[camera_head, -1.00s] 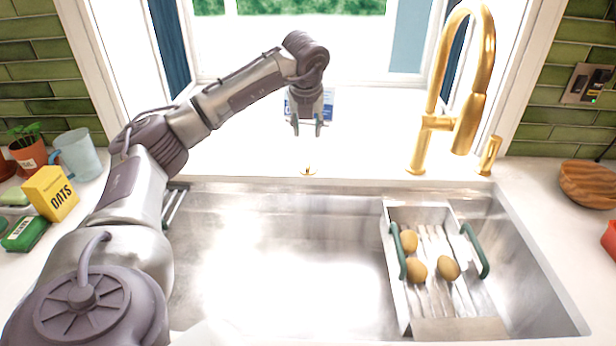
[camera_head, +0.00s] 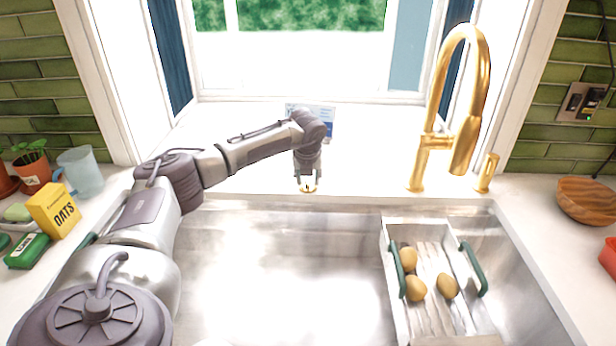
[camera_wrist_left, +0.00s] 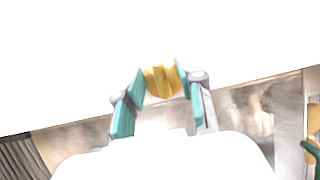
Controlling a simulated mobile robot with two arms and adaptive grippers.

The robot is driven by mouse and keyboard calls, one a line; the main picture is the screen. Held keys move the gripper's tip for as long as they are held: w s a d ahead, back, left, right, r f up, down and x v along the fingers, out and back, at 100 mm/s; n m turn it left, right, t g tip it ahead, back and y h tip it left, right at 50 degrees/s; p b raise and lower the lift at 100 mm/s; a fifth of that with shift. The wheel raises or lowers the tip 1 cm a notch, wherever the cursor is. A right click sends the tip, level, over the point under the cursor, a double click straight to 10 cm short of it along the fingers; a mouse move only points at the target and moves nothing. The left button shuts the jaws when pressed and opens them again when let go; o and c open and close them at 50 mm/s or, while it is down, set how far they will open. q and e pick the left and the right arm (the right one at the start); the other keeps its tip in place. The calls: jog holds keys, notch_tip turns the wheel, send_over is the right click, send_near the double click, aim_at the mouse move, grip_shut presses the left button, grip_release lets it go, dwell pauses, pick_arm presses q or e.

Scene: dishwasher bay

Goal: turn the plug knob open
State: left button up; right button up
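The plug knob (camera_head: 308,188) is a small gold knob on the white ledge behind the sink. It shows larger in the left wrist view (camera_wrist_left: 162,81), with its ridged gold face between the fingers. My left gripper (camera_head: 308,184) points down at it from above. In the wrist view both teal finger pads (camera_wrist_left: 160,88) lie against opposite sides of the knob, so the gripper looks shut on it. Part of the knob is hidden by the fingers in the head view. My right gripper is not in view.
The steel sink (camera_head: 290,250) lies in front, with a tray (camera_head: 388,240) of brown round items at its right. A gold faucet (camera_head: 432,142) stands right of the knob. A small blue-and-white card (camera_head: 328,118) is behind the gripper. An oats box (camera_head: 54,209) stands at left.

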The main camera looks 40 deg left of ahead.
pick_arm(q)
grip_shut()
